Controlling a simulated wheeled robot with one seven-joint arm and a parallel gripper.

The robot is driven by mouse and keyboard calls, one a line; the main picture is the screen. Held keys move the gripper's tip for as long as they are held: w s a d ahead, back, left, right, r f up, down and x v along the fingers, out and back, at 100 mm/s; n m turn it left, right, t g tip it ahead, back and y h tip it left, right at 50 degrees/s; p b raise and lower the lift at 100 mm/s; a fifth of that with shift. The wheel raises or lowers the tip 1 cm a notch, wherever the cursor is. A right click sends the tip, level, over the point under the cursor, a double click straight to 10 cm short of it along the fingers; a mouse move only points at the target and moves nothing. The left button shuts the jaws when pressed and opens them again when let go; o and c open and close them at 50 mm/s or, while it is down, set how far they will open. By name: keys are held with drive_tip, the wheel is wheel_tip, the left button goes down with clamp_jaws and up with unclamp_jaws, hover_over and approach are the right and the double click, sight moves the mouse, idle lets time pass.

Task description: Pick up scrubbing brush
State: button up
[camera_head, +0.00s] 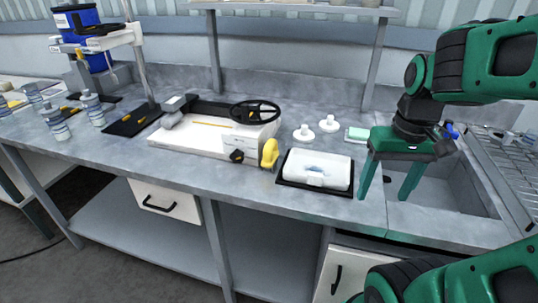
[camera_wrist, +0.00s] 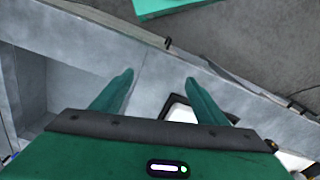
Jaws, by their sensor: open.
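I cannot clearly make out which thing is the scrubbing brush. A small pale green and white block (camera_head: 357,134) lies on the counter behind and left of my gripper, and may be it. A blue and white item (camera_head: 315,170) in the black-rimmed white tray (camera_head: 287,179) is too small to identify. My gripper (camera_head: 384,193) is open and empty, its fingers pointing down over the counter near the sink's left edge, right of the tray.
The sink (camera_head: 430,212) is at the right, beside a wire rack (camera_head: 505,165). Two white round-based pieces (camera_head: 329,124) stand behind the tray. A yellow object (camera_head: 269,153) and a white machine with a black handwheel (camera_head: 255,112) are left of it. A shelf post (camera_head: 376,65) rises at the back.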

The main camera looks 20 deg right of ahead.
drive_tip(key=w+a+r+n+t, duration=0.1)
drive_tip(key=w+a+r+n, duration=0.25)
drive_tip(key=w, duration=0.45)
drive_tip(key=w+a+r+n, duration=0.2)
drive_tip(key=w+n, duration=0.2)
drive_tip(key=w, duration=0.4)
drive_tip(key=n+y, duration=0.2)
drive_tip(key=n, duration=0.5)
approach(273, 142)
drive_tip(key=shift+n, duration=0.25)
drive_tip(key=x, duration=0.4)
drive_tip(key=shift+w+a+f, duration=0.1)
drive_tip(key=shift+x, duration=3)
drive_tip(key=c, duration=0.7)
